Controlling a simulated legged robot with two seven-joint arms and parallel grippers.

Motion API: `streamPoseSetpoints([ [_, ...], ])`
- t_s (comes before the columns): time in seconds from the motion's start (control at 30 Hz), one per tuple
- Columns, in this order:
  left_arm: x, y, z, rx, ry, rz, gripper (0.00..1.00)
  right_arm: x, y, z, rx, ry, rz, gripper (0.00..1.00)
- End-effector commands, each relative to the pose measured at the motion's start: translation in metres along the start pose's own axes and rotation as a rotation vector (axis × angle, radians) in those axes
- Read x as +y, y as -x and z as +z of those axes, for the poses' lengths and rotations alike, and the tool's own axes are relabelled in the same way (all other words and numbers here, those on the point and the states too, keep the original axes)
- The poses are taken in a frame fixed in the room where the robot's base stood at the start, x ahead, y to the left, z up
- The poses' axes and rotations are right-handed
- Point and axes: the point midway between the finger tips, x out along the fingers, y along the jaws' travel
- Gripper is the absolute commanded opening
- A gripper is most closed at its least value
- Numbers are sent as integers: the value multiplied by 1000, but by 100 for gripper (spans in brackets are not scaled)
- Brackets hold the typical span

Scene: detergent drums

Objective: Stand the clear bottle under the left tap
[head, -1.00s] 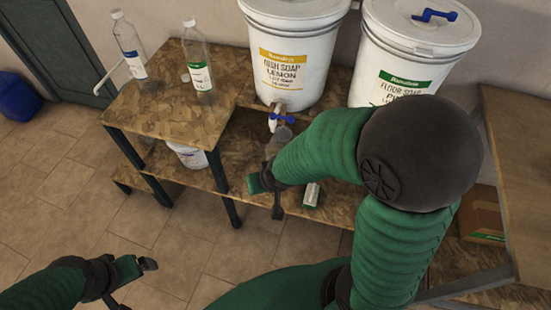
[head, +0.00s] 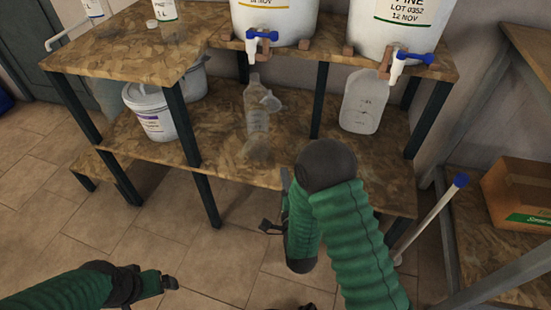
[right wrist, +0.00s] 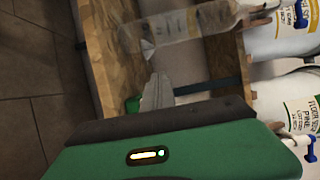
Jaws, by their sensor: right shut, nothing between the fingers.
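The clear bottle (head: 256,118) stands upright on the lower shelf, its mouth just below the left tap (head: 256,42). It also shows in the right wrist view (right wrist: 190,24), lying sideways in that turned picture. A pale translucent piece shows at its side; I cannot tell what it is. My right gripper (head: 271,226) is shut and empty, in front of the lower shelf and apart from the bottle; my forearm partly hides it. My left gripper (head: 168,283) is low at the left over the floor, its jaws unclear.
A clear jug (head: 363,103) stands below the right tap (head: 408,66). A white bucket (head: 150,112) is at the left of the lower shelf (head: 222,158). A cardboard box (head: 530,188) is on the right-hand table. The tiled floor (head: 60,215) in front is clear.

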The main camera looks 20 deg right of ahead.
Motion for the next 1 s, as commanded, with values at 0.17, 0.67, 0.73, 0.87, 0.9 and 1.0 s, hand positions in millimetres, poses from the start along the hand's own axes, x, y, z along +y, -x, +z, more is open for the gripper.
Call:
streamPoseSetpoints([
  [0.17, 0, -18, 4, 0, 0, 0, 91, 2, -38, 0, 0, 1, -5, 0],
  [0.67, 0, -53, 13, -1, 0, 0, 91, 1, -109, 27, -2, 3, 0, 0],
  [0.73, 0, -53, 13, -1, 0, 0, 91, 0, -111, 29, -2, 3, 1, 0],
  [0.87, 0, -52, 13, -1, 0, 0, 91, 0, -111, 29, -1, 4, 2, 0],
  [0.9, 0, -52, 13, -1, 0, 0, 91, 0, -111, 29, -1, 3, 2, 0],
  [1.0, 0, -52, 13, -1, 0, 0, 91, 0, -111, 29, -1, 3, 2, 0],
])
